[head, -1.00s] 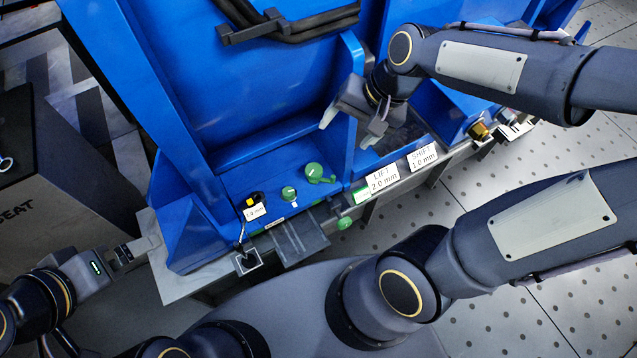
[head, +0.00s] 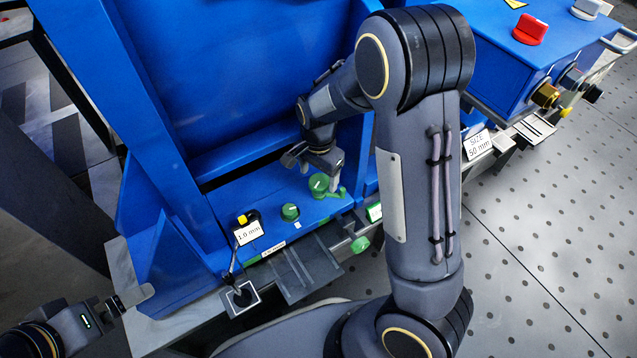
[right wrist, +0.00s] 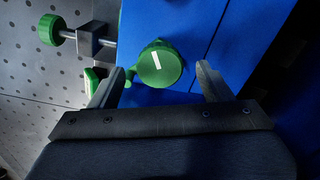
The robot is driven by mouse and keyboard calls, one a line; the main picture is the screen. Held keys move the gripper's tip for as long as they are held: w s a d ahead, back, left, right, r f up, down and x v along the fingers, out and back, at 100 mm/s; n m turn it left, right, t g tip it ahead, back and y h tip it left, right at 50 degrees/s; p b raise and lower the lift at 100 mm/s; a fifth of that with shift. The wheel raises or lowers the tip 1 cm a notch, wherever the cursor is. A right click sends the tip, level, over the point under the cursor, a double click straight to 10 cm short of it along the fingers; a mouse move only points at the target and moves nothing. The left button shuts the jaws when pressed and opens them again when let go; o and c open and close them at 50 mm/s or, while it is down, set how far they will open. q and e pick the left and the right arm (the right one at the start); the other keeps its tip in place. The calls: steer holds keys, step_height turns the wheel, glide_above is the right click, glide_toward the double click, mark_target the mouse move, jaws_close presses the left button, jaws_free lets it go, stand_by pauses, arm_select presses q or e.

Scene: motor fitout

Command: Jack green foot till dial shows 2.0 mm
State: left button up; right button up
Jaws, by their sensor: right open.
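The green foot's round knob (head: 321,185), with a small side lever, sits on the blue base. My right gripper (head: 315,172) is open just above it. In the right wrist view, the knob (right wrist: 160,64) with its white mark lies between the spread fingers, which do not grip it. A second green knob (head: 290,212) sits to its left. The dial's readout card (head: 249,233) shows 1 point something mm, the last digit hard to read. My left gripper (head: 140,296) is at the lower left, away from the knobs; its jaw state is unclear.
A green-ended side screw (head: 360,245) sticks out at the front edge; it also shows in the right wrist view (right wrist: 52,30). A blue box with a red knob (head: 530,31) is at the upper right. My right arm hides part of the front edge.

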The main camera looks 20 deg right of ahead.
step_height(320, 180, down, 2)
steer(key=shift+f+b, duration=0.1)
steer(key=shift+b, duration=0.25)
steer(key=c, duration=1)
steer(key=shift+r+m+p, duration=0.25)
steer(key=shift+m+p, duration=0.55)
steer(key=shift+p, duration=0.35)
steer(key=m+p, duration=0.5)
steer(key=shift+p, duration=0.3)
steer(key=m+p, duration=0.2)
steer(key=m, duration=0.1)
steer(key=shift+w+p, duration=0.1)
steer(key=shift+p, duration=0.3)
steer(key=shift+f+m+p, duration=0.2)
steer(key=shift+m+p, duration=0.5)
steer(key=shift+m, duration=0.4)
